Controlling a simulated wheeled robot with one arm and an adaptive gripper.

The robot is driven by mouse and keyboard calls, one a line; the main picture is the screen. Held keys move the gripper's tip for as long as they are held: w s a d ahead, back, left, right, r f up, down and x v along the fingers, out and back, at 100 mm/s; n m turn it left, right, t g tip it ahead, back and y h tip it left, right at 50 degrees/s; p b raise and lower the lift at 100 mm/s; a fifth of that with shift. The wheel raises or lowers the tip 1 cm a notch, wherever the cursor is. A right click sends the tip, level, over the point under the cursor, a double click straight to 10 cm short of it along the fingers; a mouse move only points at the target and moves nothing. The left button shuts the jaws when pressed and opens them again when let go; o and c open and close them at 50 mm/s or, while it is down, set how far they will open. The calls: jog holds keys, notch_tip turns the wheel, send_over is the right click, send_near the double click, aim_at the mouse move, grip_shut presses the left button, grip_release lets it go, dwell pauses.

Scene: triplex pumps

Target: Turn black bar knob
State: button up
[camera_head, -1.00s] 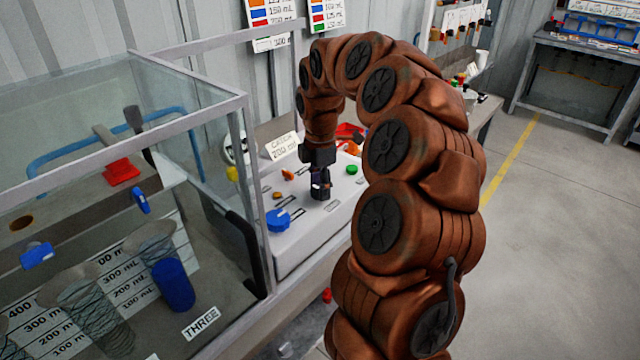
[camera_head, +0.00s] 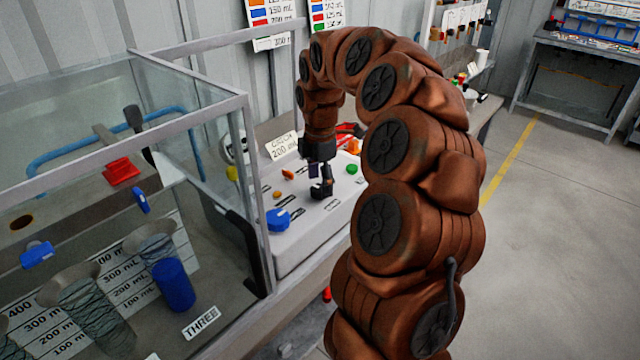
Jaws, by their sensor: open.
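My gripper (camera_head: 321,186) points down over the white control panel (camera_head: 311,236), below the end of my brown arm. Its dark fingers are small in the view and stand apart. The black bar knob cannot be told apart from the dark fingers; it may be hidden by or between them. A black label strip or slot (camera_head: 288,200) shows on the panel left of the gripper.
On the panel are a blue knob (camera_head: 277,220), a green button (camera_head: 351,169), and small orange knobs (camera_head: 288,174). A glass-walled case (camera_head: 190,125) stands to the left. A sign card (camera_head: 282,146) stands behind the panel. Open floor (camera_head: 560,230) lies right.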

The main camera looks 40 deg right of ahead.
aim_at(320, 188)
notch_tip(320, 188, up, 11)
jog(key=shift+f, duration=0.15)
dwell(0.4)
jog(key=shift+s, duration=0.15)
dwell(0.4)
